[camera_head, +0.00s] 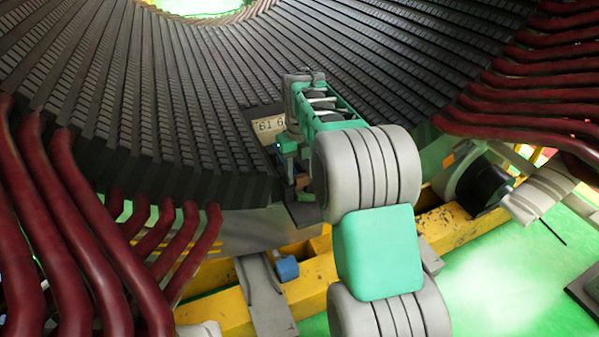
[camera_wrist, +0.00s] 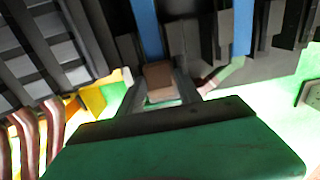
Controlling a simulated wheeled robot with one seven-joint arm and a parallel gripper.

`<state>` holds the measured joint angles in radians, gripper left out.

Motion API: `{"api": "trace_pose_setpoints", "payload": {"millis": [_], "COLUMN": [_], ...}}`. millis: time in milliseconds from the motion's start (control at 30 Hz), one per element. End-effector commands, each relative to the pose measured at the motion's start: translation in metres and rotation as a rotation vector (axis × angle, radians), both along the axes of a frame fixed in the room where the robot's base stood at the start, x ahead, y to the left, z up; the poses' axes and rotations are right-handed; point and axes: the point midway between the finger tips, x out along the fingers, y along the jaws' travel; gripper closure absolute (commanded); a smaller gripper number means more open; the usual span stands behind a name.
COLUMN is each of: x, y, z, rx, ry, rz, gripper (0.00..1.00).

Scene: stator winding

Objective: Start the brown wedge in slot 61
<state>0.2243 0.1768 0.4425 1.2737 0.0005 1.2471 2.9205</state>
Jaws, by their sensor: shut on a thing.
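My gripper (camera_wrist: 160,88) is shut on the brown wedge (camera_wrist: 158,74), a small brown block between its two dark fingers in the wrist view. In the head view the wedge (camera_head: 302,182) is a small brown spot beside my gripper (camera_head: 294,180), at the lower edge of the dark stator (camera_head: 190,110). A label reading 61 (camera_head: 265,125) sits on the stator just left of my wrist. In the wrist view a blue strip (camera_wrist: 148,30) runs in the stator just above the wedge. Whether the wedge touches the slot mouth, I cannot tell.
Dark red coil leads (camera_head: 90,215) bend out at the left, and more (camera_head: 530,105) at the right. A yellow frame (camera_head: 455,228) with a small blue block (camera_head: 287,268) lies below. Another blue strip (camera_wrist: 243,28) shows right of the wedge in the wrist view.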

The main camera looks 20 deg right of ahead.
Motion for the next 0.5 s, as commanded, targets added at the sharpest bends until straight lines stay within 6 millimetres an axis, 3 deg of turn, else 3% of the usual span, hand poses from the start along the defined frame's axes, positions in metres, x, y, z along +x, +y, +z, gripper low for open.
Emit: {"api": "trace_pose_setpoints", "payload": {"millis": [367,400,500], "x": [0.0008,0.0009,0.001], "y": [0.0006,0.0006,0.0005], "z": [-0.002,-0.0027,-0.0029], "rx": [0.001,0.001,0.001], "ry": [0.004,0.004,0.003], "rz": [0.001,0.001,0.001], "gripper": [0.99,0.57,0.48]}}
